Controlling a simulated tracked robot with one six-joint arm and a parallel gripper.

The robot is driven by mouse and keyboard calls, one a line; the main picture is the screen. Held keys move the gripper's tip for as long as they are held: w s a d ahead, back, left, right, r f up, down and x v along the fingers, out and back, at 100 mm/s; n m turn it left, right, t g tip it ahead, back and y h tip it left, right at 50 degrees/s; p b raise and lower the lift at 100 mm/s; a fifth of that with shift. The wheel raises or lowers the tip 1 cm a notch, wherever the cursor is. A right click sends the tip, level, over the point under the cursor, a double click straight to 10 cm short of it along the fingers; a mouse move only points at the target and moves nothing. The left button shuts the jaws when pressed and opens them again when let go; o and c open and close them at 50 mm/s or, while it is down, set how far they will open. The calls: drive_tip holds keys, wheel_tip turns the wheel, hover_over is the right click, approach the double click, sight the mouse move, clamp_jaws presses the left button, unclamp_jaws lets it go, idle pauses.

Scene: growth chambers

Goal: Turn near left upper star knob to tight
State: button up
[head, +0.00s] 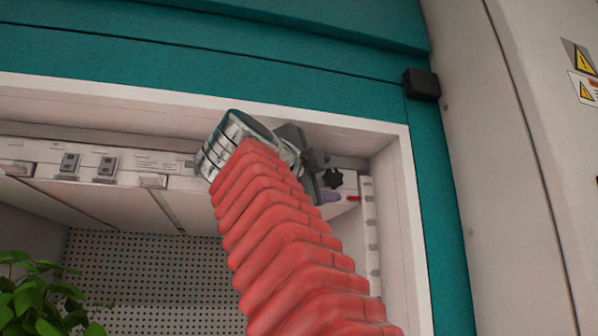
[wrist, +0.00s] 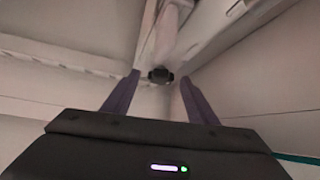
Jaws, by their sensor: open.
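A black star knob (head: 333,178) sits at the right end of the white panel inside the chamber, near its right wall. In the wrist view the knob (wrist: 160,75) is a small dark shape between my two purple fingertips and beyond them. My gripper (head: 324,177) is open, its fingers pointing at the knob with one above and one below in the head view. In the wrist view my gripper (wrist: 159,79) shows empty space between the fingers. I see no finger touching the knob. The knob's turn position cannot be read.
The chamber's white frame (head: 392,150) stands close to the right of my gripper. A white strip with clips (head: 371,235) runs down the right wall. Grey switches (head: 105,168) sit on the panel at left. A green plant (head: 40,300) stands at the lower left.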

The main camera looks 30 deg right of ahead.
drive_tip(key=v, duration=1.2)
idle(0.3)
drive_tip(key=shift+s, duration=0.1)
